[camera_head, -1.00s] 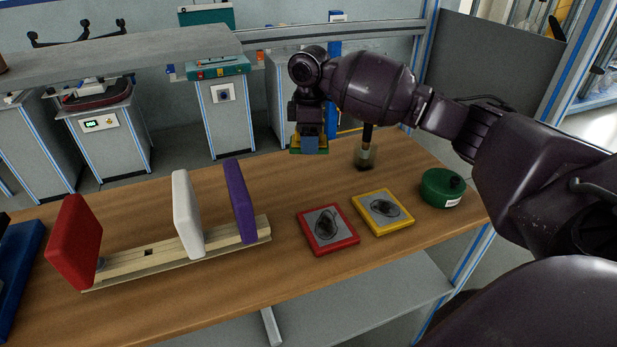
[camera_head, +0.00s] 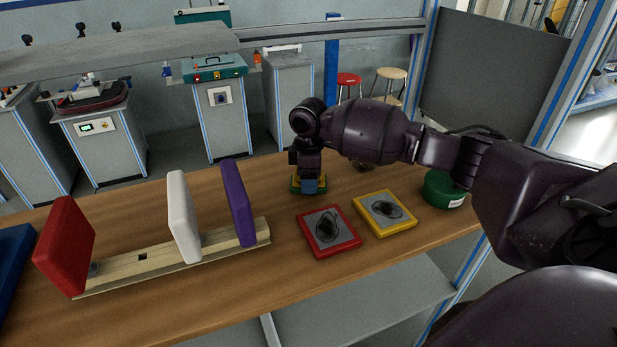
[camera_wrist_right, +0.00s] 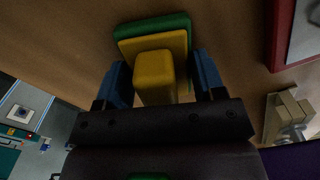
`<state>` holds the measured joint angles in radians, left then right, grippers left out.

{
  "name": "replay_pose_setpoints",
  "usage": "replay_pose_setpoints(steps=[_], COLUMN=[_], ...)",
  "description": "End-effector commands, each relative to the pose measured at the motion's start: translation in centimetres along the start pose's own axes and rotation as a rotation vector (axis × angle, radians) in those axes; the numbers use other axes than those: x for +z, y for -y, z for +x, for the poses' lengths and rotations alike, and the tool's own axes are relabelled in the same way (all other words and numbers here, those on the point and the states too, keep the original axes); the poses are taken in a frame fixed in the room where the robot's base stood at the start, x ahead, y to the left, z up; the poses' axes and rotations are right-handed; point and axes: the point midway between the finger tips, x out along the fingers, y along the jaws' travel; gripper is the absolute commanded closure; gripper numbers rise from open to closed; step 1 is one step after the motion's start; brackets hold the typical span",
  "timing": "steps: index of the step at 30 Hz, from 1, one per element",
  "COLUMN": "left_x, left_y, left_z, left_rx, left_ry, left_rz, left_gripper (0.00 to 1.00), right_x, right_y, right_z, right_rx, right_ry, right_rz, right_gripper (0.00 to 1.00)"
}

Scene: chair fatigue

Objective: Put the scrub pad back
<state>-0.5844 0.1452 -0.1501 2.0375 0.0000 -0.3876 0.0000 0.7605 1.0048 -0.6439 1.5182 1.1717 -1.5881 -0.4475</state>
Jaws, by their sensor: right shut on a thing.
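The scrub pad (camera_head: 297,190) has a green base, a yellow layer and a yellow handle. It is at the back of the wooden table in the head view, at or just above the surface; I cannot tell if it touches. My right gripper (camera_head: 310,184) points down over it and is shut on its handle. In the right wrist view the pad (camera_wrist_right: 152,28) lies between the blue fingers of the right gripper (camera_wrist_right: 163,72), one on each side of the handle. My left gripper is not in view.
Red (camera_head: 328,232) and yellow (camera_head: 385,213) framed plates with dark smudges lie in front of the pad. A green round container (camera_head: 443,190) stands right. A wooden rail (camera_head: 165,262) with upright red, white and purple panels is left. Clear tabletop lies between.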

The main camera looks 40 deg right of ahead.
Motion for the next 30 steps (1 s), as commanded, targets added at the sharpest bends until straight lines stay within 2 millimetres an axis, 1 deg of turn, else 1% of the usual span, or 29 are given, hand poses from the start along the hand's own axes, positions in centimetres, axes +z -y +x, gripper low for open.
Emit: replay_pose_setpoints(steps=[4,8,9,13,14,23,26,30], left_x=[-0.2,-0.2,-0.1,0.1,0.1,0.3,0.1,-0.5], left_y=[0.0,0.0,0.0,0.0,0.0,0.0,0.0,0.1], left_z=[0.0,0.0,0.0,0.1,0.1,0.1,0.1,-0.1], left_rx=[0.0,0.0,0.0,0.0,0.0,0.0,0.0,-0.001], left_ry=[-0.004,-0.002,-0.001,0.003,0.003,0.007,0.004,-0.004], left_rz=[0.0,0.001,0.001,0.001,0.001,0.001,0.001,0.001], left_gripper=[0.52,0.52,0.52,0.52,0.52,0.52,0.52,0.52], right_x=[0.0,0.0,0.0,0.0,0.0,0.0,0.0,-0.1], right_y=[0.0,0.0,0.0,0.0,0.0,0.0,0.0,0.0], right_z=[-0.2,0.1,0.1,0.1,0.1,-0.1,-0.9,-3.1], right_rx=[0.001,0.001,0.001,0.001,0.001,0.001,0.002,0.005], right_ry=[-0.001,-0.001,-0.001,0.0,-0.001,-0.001,-0.002,-0.004], right_rz=[0.0,0.0,0.0,0.0,0.0,0.0,0.0,0.0], right_gripper=[0.59,0.59,0.34,0.14,0.11,0.11,0.11,0.11])
